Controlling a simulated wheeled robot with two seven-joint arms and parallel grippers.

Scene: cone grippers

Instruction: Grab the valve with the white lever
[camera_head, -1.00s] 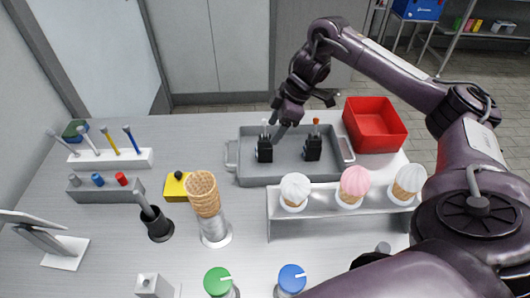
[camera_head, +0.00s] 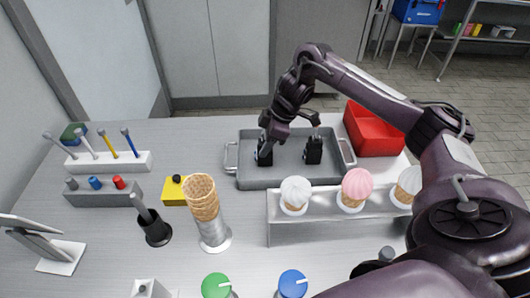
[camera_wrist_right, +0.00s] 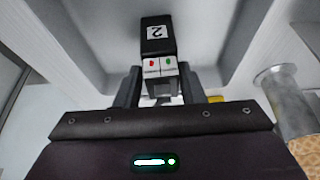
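The grey tray (camera_head: 290,179) holds two black valves. The left valve (camera_head: 265,157) is the one with the white lever; its lever is now hidden by my right gripper in the head view. The right valve (camera_head: 313,152) has an orange-tipped lever. My right gripper (camera_head: 267,141) is pointed down right over the left valve. In the right wrist view, my right gripper (camera_wrist_right: 160,88) has its fingers apart, one on each side of the valve body (camera_wrist_right: 157,38), which carries a "2" label and red and green marks. Contact cannot be made out. My left gripper is out of view.
A red bin (camera_head: 372,131) stands right of the tray. A metal stand (camera_head: 310,232) with ice-cream cones is in front of it. A cone stack (camera_head: 203,200), a yellow block (camera_head: 174,193) and tool racks (camera_head: 108,162) are to the left.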

